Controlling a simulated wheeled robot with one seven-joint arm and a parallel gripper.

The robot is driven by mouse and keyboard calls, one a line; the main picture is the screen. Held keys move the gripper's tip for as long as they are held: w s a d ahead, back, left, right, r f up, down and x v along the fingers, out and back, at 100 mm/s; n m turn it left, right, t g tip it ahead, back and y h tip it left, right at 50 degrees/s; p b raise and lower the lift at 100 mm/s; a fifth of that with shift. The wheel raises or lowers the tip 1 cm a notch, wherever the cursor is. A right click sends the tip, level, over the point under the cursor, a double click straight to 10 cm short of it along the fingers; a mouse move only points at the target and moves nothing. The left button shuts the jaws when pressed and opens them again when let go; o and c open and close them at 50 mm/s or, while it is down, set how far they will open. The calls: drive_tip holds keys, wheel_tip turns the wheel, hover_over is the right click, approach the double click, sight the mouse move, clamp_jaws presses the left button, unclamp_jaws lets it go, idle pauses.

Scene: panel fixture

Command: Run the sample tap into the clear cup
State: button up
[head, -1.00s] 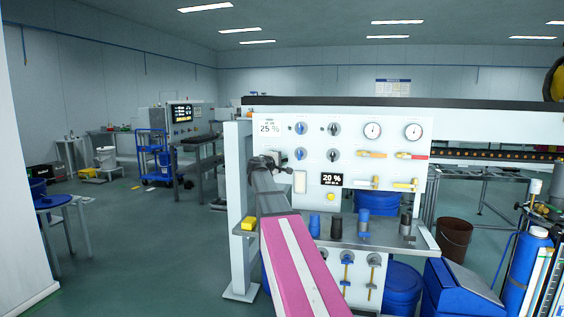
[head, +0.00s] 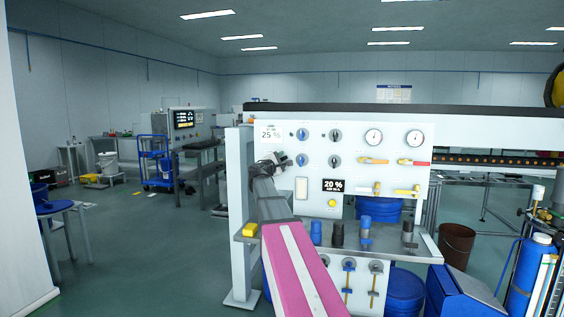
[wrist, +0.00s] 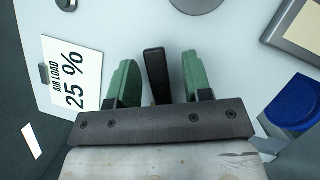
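My gripper (head: 287,160) is at the left part of the white panel (head: 352,146), just below the 25 % card (head: 269,134). In the wrist view its two green fingers (wrist: 160,75) are apart, with a narrow black handle (wrist: 155,75) between them and a gap on each side. The card also shows in the wrist view (wrist: 76,80), left of the fingers. Yellow and red lever valves (head: 413,162) sit on the panel's right side. I cannot tell which fitting is the sample tap. I cannot make out a clear cup.
A 20 % display (head: 335,185) is on the panel. A metal shelf (head: 388,245) below carries several blue and grey fittings and a yellow block (head: 250,230). Blue drums (head: 404,291) stand underneath. Open floor (head: 150,240) lies to the left.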

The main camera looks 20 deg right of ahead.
drive_tip(key=v, duration=1.1)
